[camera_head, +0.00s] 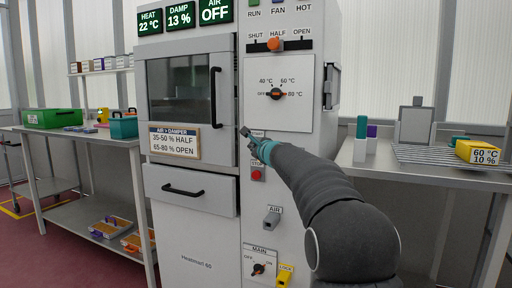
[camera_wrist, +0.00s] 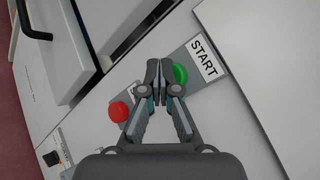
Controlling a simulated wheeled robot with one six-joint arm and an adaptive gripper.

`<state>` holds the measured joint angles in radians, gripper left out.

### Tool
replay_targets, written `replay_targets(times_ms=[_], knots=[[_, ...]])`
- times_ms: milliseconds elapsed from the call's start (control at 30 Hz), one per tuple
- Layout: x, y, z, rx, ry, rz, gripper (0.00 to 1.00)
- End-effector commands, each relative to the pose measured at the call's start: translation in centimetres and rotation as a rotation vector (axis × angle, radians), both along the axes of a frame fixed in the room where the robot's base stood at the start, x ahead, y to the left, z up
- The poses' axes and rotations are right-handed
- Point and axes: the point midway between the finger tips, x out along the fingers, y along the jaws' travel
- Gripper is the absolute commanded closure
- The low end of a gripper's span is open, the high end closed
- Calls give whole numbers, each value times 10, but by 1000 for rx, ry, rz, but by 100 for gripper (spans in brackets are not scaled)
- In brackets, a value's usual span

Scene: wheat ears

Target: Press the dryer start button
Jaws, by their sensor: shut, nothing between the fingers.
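The dryer (camera_head: 205,240) is a tall white cabinet with a dark-windowed door. Its green start button (camera_wrist: 181,74) sits beside the START label (camera_wrist: 202,57) in the wrist view. In the head view my gripper (camera_head: 248,135) hides that button, and only part of its label shows. My gripper (camera_wrist: 160,78) is shut and empty. Its fingertips are just left of the green button in the wrist view and overlap its edge; I cannot tell whether they touch it. The red stop button (camera_wrist: 119,112) lies lower left of the fingertips; it also shows in the head view (camera_head: 257,175).
Displays read heat 22 °C (camera_head: 150,22), damp 13 % (camera_head: 180,16) and air OFF (camera_head: 215,11). The air slider (camera_head: 274,44) stands at HALF. A door handle (camera_head: 215,97) juts out left of my gripper.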

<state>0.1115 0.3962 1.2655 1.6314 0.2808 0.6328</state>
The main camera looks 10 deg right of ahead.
Motion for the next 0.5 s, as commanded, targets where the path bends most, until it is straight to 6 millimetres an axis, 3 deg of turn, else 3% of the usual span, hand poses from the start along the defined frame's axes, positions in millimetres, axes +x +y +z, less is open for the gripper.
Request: replay_targets(times_ms=[500], knots=[[4, -4, -1, 0, 1, -2, 100]])
